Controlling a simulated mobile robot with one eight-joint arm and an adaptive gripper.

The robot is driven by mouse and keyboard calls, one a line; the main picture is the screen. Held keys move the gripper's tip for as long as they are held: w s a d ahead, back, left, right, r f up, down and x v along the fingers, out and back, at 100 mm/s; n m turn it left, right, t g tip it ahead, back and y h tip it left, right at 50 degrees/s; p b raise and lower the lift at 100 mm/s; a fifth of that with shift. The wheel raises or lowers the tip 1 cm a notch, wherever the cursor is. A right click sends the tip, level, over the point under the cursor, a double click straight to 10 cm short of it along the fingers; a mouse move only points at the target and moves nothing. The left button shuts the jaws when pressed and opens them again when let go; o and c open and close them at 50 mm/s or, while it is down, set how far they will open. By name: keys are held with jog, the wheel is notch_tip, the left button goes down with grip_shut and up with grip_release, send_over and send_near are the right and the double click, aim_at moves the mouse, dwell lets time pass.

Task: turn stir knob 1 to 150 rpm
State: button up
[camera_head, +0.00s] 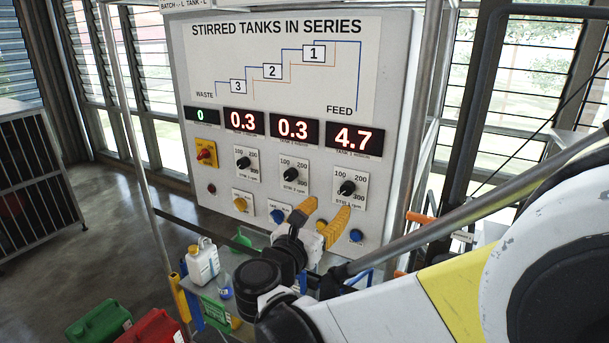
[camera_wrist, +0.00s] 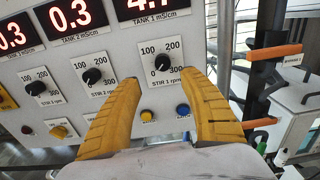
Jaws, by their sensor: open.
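Stir knob 1 is the rightmost black knob (camera_head: 347,188) on the panel, on a white dial plate marked 0, 100, 200 and 300. It also shows in the wrist view (camera_wrist: 162,62), under the tank 1 display. I cannot read its exact setting. My gripper (camera_head: 327,206) has two yellow fingers, spread apart and empty. In the wrist view the fingertips (camera_wrist: 160,77) lie to the left and right of the knob's dial, with the knob between them in the picture. I cannot tell how far they are from the panel.
Stir knob 2 (camera_head: 290,174) and stir knob 3 (camera_head: 243,162) sit to the left on the panel (camera_head: 400,60). A red emergency button (camera_head: 205,153) is at far left. A white bottle (camera_head: 203,262) stands on a shelf at lower left.

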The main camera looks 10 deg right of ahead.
aim_at(346, 191)
jog(key=x, duration=0.8)
jog(key=shift+s+d+r, duration=0.1)
jog(key=shift+s+d, duration=0.1)
jog(key=shift+d, duration=0.15)
jog(key=shift+w, duration=0.25)
jog(key=shift+x, duration=0.85)
jog(key=shift+c, duration=0.2)
grip_shut()
